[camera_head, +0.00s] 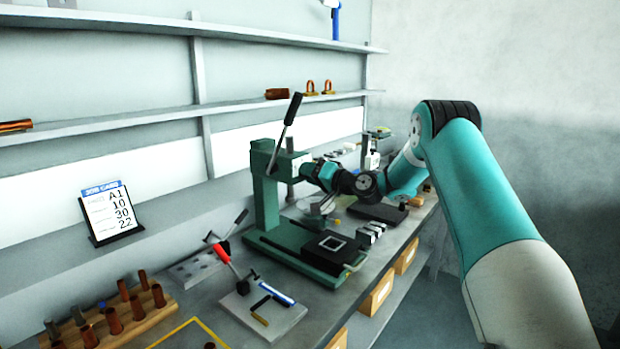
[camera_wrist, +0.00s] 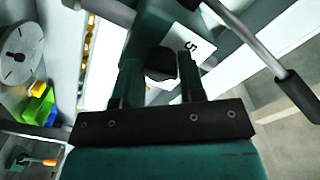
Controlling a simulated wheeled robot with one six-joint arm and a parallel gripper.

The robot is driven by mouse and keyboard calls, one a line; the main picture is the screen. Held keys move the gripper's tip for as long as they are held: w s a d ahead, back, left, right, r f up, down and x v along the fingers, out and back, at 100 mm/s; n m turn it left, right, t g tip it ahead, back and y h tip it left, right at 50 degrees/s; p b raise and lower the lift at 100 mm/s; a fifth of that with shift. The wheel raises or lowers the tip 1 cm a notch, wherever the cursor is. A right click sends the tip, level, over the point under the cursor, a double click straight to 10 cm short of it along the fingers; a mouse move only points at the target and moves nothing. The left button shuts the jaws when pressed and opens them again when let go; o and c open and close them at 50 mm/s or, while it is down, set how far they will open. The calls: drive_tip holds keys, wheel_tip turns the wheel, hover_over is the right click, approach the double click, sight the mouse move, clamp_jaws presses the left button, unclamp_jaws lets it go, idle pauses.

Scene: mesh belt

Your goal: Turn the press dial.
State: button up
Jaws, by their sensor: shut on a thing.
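The green press (camera_head: 264,190) stands on the bench in the head view, its black-gripped lever (camera_head: 292,110) raised. My gripper (camera_head: 308,171) is at the right side of the press head. In the wrist view the dark round dial (camera_wrist: 160,62) sits between the two fingers of my gripper (camera_wrist: 158,75), which is shut on it. A white plate with a "5" (camera_wrist: 190,46) shows just behind the dial. The press lever's black grip (camera_wrist: 298,95) is at the right of the wrist view. In the head view the dial is hidden.
A job card (camera_head: 110,211) reading A1, 10, 30, 22 leans at the left. A wooden rack (camera_head: 125,322) of copper pieces and a red-handled clamp (camera_head: 222,254) stand on the near bench. A black plate (camera_head: 378,213) lies right of the press.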

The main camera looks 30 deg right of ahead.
drive_tip(key=shift+m, duration=1)
drive_tip(key=o, duration=0.9)
drive_tip(key=b+v, duration=0.6)
drive_tip(key=v, duration=1.1)
drive_tip(key=shift+s, duration=0.2)
drive_tip(key=shift+d, duration=0.1)
